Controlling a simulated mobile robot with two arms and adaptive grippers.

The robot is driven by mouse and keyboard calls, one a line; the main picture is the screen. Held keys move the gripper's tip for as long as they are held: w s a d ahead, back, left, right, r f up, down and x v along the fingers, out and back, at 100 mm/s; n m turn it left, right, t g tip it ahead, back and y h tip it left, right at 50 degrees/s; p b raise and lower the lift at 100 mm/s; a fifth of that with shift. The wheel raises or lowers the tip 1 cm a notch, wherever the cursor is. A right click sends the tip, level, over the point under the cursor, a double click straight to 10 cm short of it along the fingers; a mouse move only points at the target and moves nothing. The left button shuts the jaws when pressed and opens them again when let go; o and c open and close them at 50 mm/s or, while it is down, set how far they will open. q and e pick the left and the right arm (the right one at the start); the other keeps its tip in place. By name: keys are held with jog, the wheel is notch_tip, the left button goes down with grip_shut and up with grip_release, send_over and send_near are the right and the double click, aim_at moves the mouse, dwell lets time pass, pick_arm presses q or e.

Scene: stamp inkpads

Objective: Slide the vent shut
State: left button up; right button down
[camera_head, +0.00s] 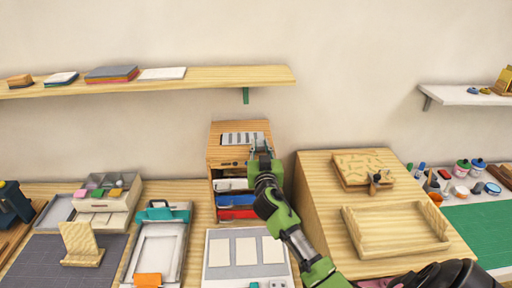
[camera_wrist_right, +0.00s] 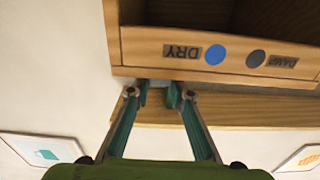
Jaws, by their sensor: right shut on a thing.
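The vent (camera_head: 240,139) is a light grey slotted plate on the sloping top of a wooden cabinet (camera_head: 228,156). My right gripper (camera_head: 260,152) reaches it from the front right and is at its right end. In the right wrist view the fingertips (camera_wrist_right: 158,95) are close together below the cabinet's edge, which carries the upside-down labels "DRY" (camera_wrist_right: 182,51) and "DAMP" (camera_wrist_right: 283,61). The gripper is shut on the vent's slider, which is mostly hidden between the fingers. My left gripper is not in view.
Blue and red pads (camera_head: 236,205) sit in the cabinet's open shelves below the vent. A sloped wooden desk (camera_head: 320,215) stands close at right of my right arm. A wall shelf (camera_head: 215,77) hangs above. Trays and a stamp holder (camera_head: 80,241) stand at left.

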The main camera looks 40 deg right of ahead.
jog(key=shift+d, duration=0.1)
jog(key=c, duration=1.8)
grip_release()
jog(key=shift+s, duration=0.1)
jog(key=shift+s+d, duration=0.1)
jog(key=shift+d, duration=0.05)
jog(key=shift+s+a+f, duration=0.1)
jog(key=shift+a, duration=0.15)
jog(key=v, duration=1.1)
jog(key=shift+s+a, duration=0.1)
jog(key=shift+s, duration=0.2)
